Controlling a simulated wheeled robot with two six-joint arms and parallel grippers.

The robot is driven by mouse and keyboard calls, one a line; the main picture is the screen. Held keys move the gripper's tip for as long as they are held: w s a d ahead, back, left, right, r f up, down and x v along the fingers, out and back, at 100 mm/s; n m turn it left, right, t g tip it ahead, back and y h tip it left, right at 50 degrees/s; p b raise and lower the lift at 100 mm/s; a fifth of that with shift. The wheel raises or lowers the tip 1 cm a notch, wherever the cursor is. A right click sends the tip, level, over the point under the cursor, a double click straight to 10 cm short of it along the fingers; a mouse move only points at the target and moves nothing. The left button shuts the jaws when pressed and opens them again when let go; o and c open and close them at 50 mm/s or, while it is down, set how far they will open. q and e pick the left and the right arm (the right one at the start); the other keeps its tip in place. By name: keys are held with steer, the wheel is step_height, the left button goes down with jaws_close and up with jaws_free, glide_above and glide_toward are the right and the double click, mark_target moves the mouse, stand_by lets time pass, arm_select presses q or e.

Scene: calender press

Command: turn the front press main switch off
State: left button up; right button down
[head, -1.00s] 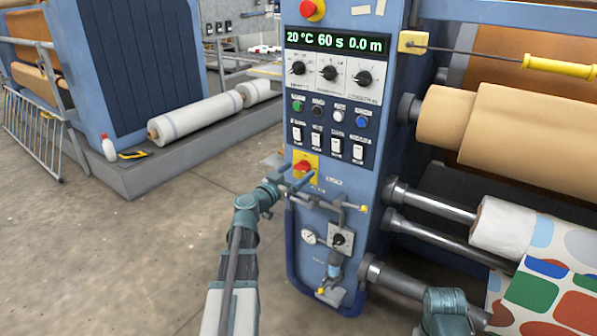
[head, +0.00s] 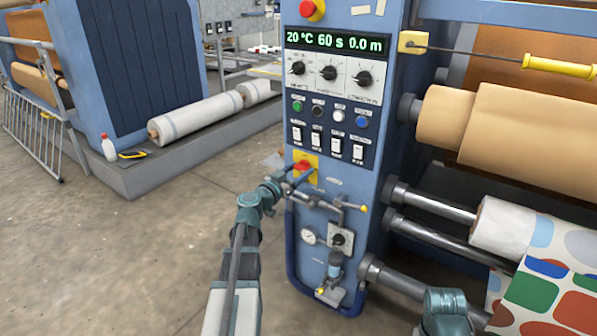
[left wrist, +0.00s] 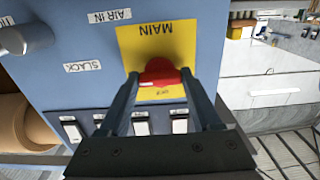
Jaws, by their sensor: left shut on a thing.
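The main switch is a red handle (head: 303,166) on a yellow plate (head: 313,158), low on the blue press column below the rocker switches. In the left wrist view the plate (left wrist: 150,42) reads MAIN upside down, and the red handle (left wrist: 162,73) sits between my fingertips. My left gripper (head: 298,177) is shut on the handle; it shows also in the left wrist view (left wrist: 161,80). The fingers hide part of the handle and plate, so I cannot tell which way the switch points. My right gripper is out of view.
Just below the switch is an air pipe (head: 328,202) with a yellow-tipped lever and a gauge (head: 308,235). Rocker switches (head: 316,140) sit above. Rollers (head: 520,225) stick out at right. The floor (head: 150,255) at left is clear.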

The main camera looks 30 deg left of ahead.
arm_select(q)
steer(key=n, duration=0.8)
steer(key=shift+n, duration=0.4)
steer(key=n, duration=0.4)
steer(key=shift+n, duration=2.5)
steer(key=o, duration=1.4)
steer(key=shift+s, duration=0.1)
steer(key=s, duration=0.9)
steer(key=s+a, duration=0.1)
steer(key=s, duration=0.3)
steer(key=shift+s, duration=0.3)
